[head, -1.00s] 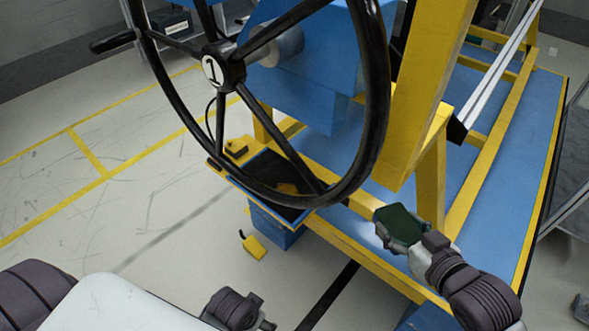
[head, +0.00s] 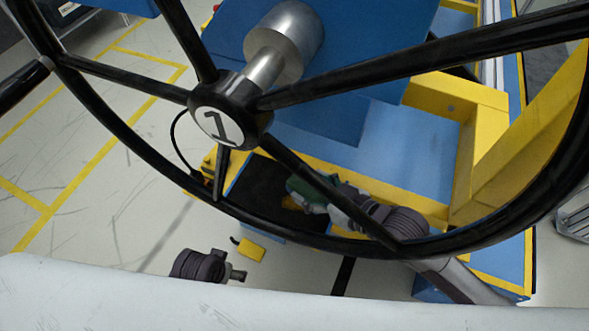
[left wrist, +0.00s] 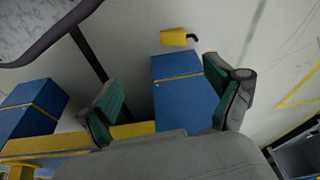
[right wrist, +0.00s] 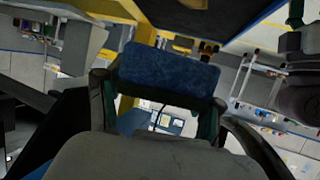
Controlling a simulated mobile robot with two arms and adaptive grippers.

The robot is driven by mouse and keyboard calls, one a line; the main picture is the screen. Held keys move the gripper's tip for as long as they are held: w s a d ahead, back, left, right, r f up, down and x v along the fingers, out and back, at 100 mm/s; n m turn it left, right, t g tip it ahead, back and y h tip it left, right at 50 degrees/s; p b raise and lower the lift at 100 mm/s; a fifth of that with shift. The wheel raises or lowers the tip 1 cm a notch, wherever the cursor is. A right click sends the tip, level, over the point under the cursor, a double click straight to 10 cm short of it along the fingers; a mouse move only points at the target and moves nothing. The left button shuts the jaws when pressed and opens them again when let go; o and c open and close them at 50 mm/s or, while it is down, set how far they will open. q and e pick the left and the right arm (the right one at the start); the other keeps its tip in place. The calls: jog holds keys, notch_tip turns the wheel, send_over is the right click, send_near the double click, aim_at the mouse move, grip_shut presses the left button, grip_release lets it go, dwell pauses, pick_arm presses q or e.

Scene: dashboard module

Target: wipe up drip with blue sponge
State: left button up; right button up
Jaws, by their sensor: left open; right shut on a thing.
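The blue sponge (right wrist: 168,80) is a blue block pinched between the fingers of my right gripper (right wrist: 160,100) in the right wrist view. In the head view, that gripper (head: 303,190) is behind the wheel rim, over the right part of a black tray (head: 258,190); its green pad shows, but I cannot make out the sponge there. A small orange-yellow patch (head: 291,202) shows by the gripper; I cannot tell whether it is the drip. My left gripper (left wrist: 165,95) is open and empty, low at the front in the head view (head: 240,275).
A large black wheel with a hub marked 1 (head: 222,122) spans the near space, its spokes and rim crossing my right arm. A yellow frame (head: 480,150) stands right of the tray. A yellow box (head: 251,248) is below the tray. Open floor lies left.

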jog(key=shift+d+f, duration=0.1)
jog(key=shift+f, duration=0.05)
pick_arm(q)
jog(key=w+b+v, duration=0.1)
jog(key=b+v, duration=0.3)
jog(key=v, duration=0.8)
pick_arm(e)
notch_tip(320, 180, down, 3)
jog(key=shift+s+r, duration=0.1)
notch_tip(320, 180, down, 2)
jog(key=shift+f+b, duration=0.1)
jog(key=shift+b, duration=0.85)
pick_arm(q)
jog(key=w+d+t, duration=0.1)
jog(key=w+t, duration=0.3)
jog(key=w, duration=0.2)
jog(key=shift+d+h+b, duration=0.35)
jog(key=shift+h, duration=0.05)
pick_arm(e)
jog(key=shift+f, duration=0.3)
pick_arm(q)
jog(key=shift+w+d+r, duration=0.1)
jog(key=shift+w+r, duration=0.05)
jog(key=shift+w, duration=0.1)
pick_arm(e)
jog(key=shift+f, duration=0.2)
